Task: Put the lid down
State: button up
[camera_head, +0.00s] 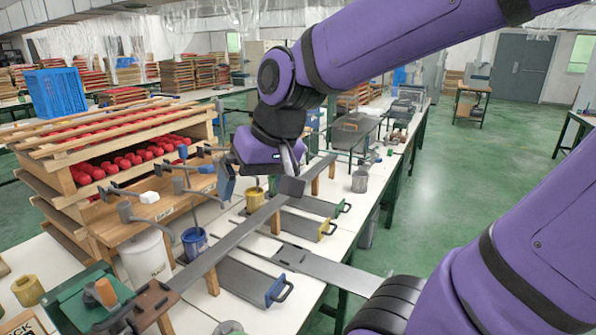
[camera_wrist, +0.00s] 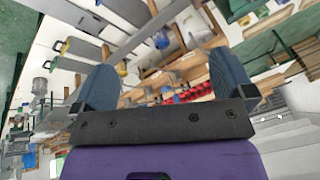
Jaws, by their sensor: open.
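My gripper (camera_head: 258,182) hangs above the white worktable, near the long grey rail. Its two fingers are wide apart in the wrist view (camera_wrist: 166,82), and nothing shows between them. Long grey trays lie on the table: one with a blue end (camera_head: 250,281), one with a yellow end (camera_head: 299,222) and one with a green end (camera_head: 318,205). A flat grey plate (camera_head: 335,270) lies beside them and reaches past the table's right edge. I cannot tell whether this plate or a tray top is the lid.
A blue paint pot (camera_head: 195,243), a white bucket (camera_head: 146,256) and a yellow pot (camera_head: 255,198) stand left of the rail (camera_head: 235,238). A wooden rack (camera_head: 95,150) with red rollers stands at left. Open green floor (camera_head: 455,170) lies to the right.

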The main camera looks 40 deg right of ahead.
jog(key=s+d+r+n+t+h, duration=0.1)
jog(key=s+d+r+n, duration=0.1)
jog(key=s, duration=0.5)
jog(key=shift+d+r+h, duration=0.3)
jog(key=shift+r+h, duration=0.1)
jog(key=shift+r, duration=0.4)
